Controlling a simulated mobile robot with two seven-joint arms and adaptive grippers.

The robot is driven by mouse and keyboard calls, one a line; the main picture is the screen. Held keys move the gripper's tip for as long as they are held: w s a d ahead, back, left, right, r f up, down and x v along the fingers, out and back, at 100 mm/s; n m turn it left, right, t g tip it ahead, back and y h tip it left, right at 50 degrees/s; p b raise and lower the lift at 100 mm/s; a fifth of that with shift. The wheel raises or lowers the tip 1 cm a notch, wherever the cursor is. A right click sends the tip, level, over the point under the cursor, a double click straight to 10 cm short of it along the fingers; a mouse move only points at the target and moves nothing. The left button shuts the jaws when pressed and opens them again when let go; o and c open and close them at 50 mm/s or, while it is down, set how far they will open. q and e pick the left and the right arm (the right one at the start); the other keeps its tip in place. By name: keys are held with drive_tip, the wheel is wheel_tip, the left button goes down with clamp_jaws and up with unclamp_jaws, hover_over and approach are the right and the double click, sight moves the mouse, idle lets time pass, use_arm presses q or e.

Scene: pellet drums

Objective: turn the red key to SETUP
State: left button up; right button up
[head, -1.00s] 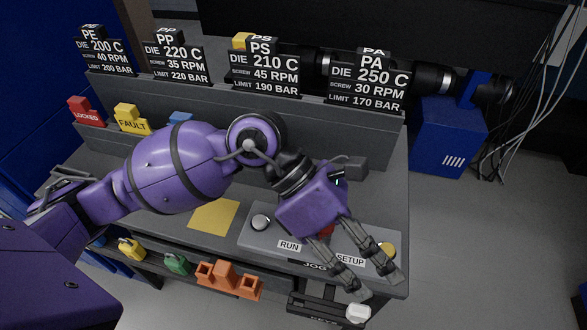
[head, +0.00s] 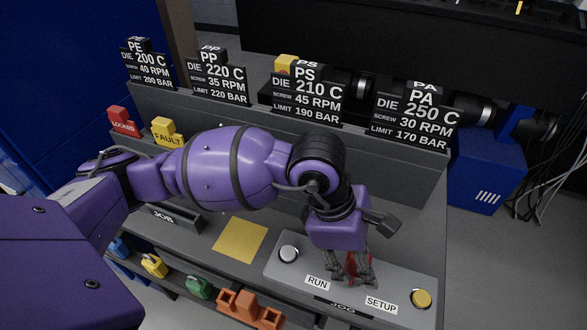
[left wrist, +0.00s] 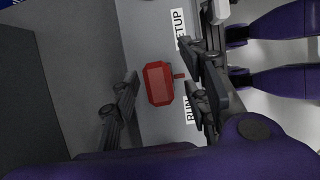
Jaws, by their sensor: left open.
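The red key (head: 352,264) is on the grey control panel (head: 393,285), between the RUN label (head: 317,283) and the SETUP label (head: 381,305). In the left wrist view the red key (left wrist: 158,83) has a wide red block and a small tab directed between the RUN label (left wrist: 188,110) and the SETUP label (left wrist: 180,30). My left gripper (head: 353,279) is over the key, fingers downward. In the left wrist view its open fingers (left wrist: 162,94) are on either side of the key, with gaps visible. Contact is not visible. My right gripper is not in view.
A silver knob (head: 288,253) and a yellow button (head: 422,298) flank the key on the panel. A yellow sheet (head: 240,239) lies to the left. Setting signs (head: 308,92) stand on the ledge behind. Padlocks and an orange part (head: 250,308) are along the front.

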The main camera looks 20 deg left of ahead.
use_arm(q)
drive_tip(key=shift+w+d, duration=0.1)
drive_tip(key=shift+c, duration=0.2)
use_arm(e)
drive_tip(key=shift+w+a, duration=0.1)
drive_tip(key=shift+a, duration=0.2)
use_arm(q)
clamp_jaws()
drive_tip(key=shift+r+n+t+p, duration=0.1)
drive_tip(key=shift+n+t+p, duration=0.2)
drive_tip(key=shift+n+p, duration=0.4)
drive_tip(key=shift+n+t+p, duration=0.3)
drive_tip(key=shift+n+p, duration=0.1)
drive_tip(key=shift+n, duration=0.9)
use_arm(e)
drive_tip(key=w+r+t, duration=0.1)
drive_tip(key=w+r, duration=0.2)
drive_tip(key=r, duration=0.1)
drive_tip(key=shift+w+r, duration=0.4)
